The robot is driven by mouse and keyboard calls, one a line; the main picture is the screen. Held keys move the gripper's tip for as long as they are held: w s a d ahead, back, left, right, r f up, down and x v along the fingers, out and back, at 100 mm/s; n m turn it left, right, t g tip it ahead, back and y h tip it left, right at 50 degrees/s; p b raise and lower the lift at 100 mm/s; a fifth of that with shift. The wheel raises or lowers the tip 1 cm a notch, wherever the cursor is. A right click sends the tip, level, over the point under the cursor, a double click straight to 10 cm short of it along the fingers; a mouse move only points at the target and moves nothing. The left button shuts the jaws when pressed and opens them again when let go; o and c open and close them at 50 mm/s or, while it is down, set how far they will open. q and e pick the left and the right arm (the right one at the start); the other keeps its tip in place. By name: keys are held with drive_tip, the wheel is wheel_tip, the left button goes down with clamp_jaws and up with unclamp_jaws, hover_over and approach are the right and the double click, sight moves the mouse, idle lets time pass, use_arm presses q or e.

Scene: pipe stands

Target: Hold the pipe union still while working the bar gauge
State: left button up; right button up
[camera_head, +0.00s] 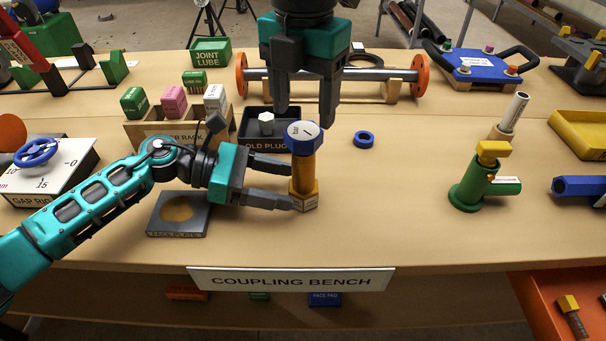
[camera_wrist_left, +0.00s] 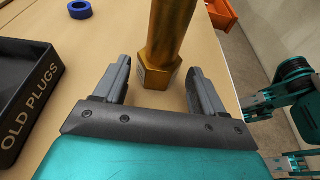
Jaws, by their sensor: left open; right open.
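The pipe union (camera_head: 304,178) is an upright brass-coloured body with a hexagonal base, standing on the bench. It also shows in the left wrist view (camera_wrist_left: 165,45). The bar gauge (camera_head: 303,137), with a blue hexagonal body and a white dial, sits on top of it. My left gripper (camera_head: 293,185) is open, low at the union's left side. In the left wrist view its fingers (camera_wrist_left: 160,75) lie to either side of the hex base, with gaps visible. My right gripper (camera_head: 305,117) is open and points down, its fingertips just above and around the gauge.
A black OLD PLUGS tray (camera_head: 250,137) and a blue ring (camera_head: 364,139) are near the union. A grey plate (camera_head: 165,229) lies under my left arm. A green stand (camera_head: 467,194) is at right. Bench between ring and stand is clear.

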sight(296, 189)
use_arm(q)
drive_tip(key=shift+x, duration=1.85)
drive_tip(key=c, duration=0.9)
drive_tip(key=shift+o, duration=0.2)
drive_tip(key=shift+f, duration=0.2)
use_arm(e)
drive_tip(key=shift+f, duration=0.15)
use_arm(q)
drive_tip(key=o, duration=0.6)
drive_tip(key=c, duration=0.6)
use_arm(e)
drive_tip(key=shift+o, duration=0.2)
